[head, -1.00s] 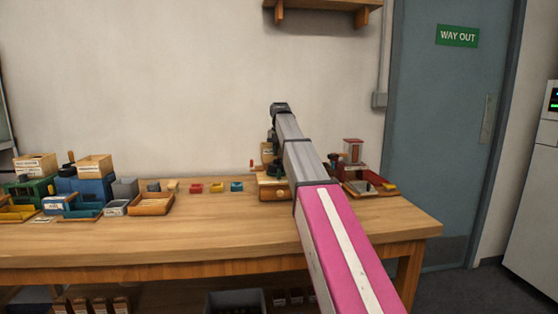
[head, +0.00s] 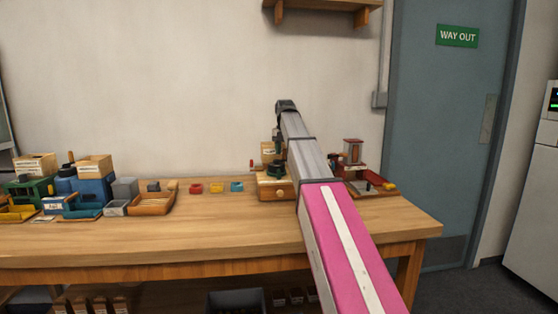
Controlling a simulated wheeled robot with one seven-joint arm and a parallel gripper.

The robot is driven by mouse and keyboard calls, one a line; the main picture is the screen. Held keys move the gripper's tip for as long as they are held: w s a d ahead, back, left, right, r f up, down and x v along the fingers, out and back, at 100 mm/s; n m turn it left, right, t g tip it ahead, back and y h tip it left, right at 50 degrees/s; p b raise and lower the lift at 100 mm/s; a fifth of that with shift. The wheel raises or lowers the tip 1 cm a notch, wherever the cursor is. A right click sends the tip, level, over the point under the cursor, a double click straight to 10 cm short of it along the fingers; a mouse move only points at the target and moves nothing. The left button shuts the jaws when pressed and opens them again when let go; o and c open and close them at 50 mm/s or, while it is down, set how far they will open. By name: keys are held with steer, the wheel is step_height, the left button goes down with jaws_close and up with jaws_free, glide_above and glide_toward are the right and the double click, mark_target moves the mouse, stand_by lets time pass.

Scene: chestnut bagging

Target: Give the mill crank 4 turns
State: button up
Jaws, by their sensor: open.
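A small wooden mill (head: 273,194) with a round drawer knob stands on the bench right of the middle. It has dark green and black parts (head: 270,172) on top and a small red knob (head: 251,163) at its left, which looks like the crank handle. My gripper (head: 278,148) hangs from the bent end of my arm, just above or behind the mill's top. It is open, but its fingers are small and mostly blurred into the mill's parts. I cannot tell whether it touches the crank. My arm covers the mill's right side.
A red machine (head: 352,172) with a clear hopper stands to the right. Red, yellow and blue small cups (head: 217,188) lie left of the mill. Green (head: 30,189) and blue machines (head: 94,187) with wooden hoppers and a wooden tray (head: 152,204) crowd the left. The bench front (head: 200,235) is clear.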

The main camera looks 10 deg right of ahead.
steer(key=shift+r, duration=3.3)
steer(key=shift+c, duration=0.3)
jaws_close()
